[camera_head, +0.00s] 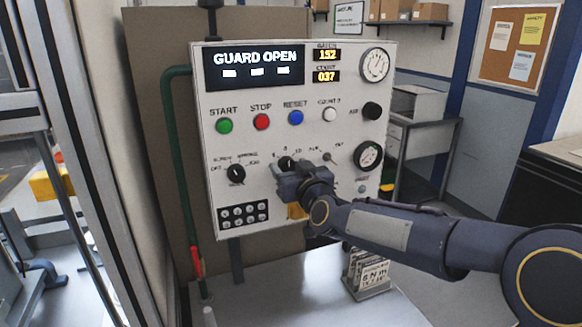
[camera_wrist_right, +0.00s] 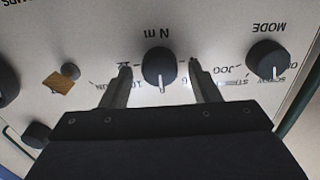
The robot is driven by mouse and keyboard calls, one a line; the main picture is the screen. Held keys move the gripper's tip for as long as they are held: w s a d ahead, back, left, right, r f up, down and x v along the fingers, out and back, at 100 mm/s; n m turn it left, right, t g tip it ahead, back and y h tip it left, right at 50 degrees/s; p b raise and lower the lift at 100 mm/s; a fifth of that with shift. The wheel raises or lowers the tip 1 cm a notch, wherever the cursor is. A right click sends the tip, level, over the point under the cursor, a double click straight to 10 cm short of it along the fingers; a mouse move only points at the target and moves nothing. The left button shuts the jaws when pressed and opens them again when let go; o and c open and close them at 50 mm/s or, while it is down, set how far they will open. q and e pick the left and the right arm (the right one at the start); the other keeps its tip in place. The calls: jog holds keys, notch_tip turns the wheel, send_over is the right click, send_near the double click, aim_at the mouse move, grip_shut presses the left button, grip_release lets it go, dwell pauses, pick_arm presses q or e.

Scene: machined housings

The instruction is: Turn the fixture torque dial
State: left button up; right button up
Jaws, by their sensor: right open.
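The torque dial (camera_head: 286,162) is a black knob on the white control panel (camera_head: 300,125), partly hidden behind my right gripper in the head view. In the right wrist view, the dial (camera_wrist_right: 160,68) sits under the label "N m", which appears upside down, and has a white pointer line. My right gripper (camera_head: 288,178) is at the panel front. In the wrist view its two fingers (camera_wrist_right: 159,72) stand open, one on each side of the dial, with a gap on both sides. My left gripper is not in view.
The MODE knob (camera_wrist_right: 267,58) is beside the dial; it also shows in the head view (camera_head: 236,174). Coloured buttons and a "GUARD OPEN" display (camera_head: 255,65) are above. A small card stand marked in N m (camera_head: 367,274) is on the grey table (camera_head: 290,295) below.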

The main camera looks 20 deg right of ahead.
jog(key=shift+c, duration=0.4)
jog(key=c, duration=0.9)
